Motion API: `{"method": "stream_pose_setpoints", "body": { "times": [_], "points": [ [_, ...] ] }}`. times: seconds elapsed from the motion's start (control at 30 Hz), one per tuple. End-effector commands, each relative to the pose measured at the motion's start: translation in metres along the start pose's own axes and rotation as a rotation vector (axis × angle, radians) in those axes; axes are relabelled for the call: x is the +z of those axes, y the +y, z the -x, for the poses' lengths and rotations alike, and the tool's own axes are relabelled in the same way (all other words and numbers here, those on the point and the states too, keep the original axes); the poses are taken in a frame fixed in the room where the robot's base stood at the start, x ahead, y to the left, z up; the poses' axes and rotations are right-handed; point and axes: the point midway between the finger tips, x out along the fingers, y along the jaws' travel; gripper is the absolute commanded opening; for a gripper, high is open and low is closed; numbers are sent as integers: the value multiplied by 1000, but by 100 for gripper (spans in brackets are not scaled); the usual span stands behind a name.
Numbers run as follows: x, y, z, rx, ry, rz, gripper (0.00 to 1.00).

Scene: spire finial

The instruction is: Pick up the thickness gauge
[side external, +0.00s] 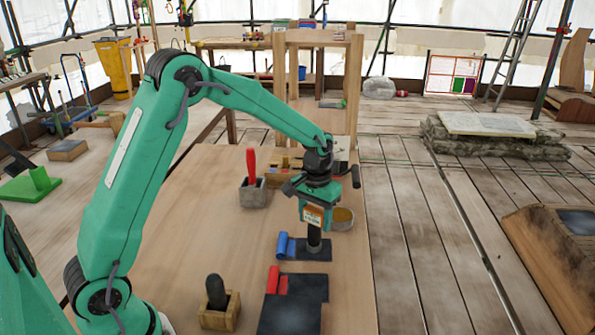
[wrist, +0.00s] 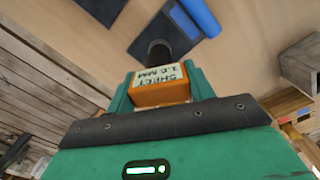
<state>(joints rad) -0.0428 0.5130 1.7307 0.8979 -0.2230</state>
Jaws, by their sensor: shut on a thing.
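The thickness gauge appears to be the small orange block with a white label reading "SHEET 1.0 MM" (wrist: 160,78); it also shows in the side view (side external: 313,215). My gripper (wrist: 158,92) is shut on it, a green finger on each side. In the side view my gripper (side external: 316,203) points down over the right part of the wooden table. A black cylindrical part (side external: 314,238) extends below the block, over a dark sheet (side external: 311,253) with a blue roll (side external: 283,245) at its left. Whether its tip touches the sheet I cannot tell.
A second dark sheet (side external: 292,313) with a red roll (side external: 277,281) lies nearer the front. A red-handled tool (side external: 251,166) stands in a grey block and a black handle (side external: 215,291) in a wooden block. A brass-coloured bowl (side external: 343,218) is beside my gripper. The table's left-middle is clear.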

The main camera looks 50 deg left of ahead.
Motion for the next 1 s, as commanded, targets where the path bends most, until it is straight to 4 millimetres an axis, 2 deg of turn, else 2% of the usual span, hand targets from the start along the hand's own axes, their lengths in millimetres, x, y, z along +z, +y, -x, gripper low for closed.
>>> {"method": "stream_pose_setpoints", "body": {
  "times": [0.37, 0.63, 1.0],
  "points": [
    [0, 0, 8, 0, 2, 0, 25],
    [-1, 0, 42, 1, 5, 0, 25],
    [44, 48, 80, 1, 3, -5, 25]
  ]
}}
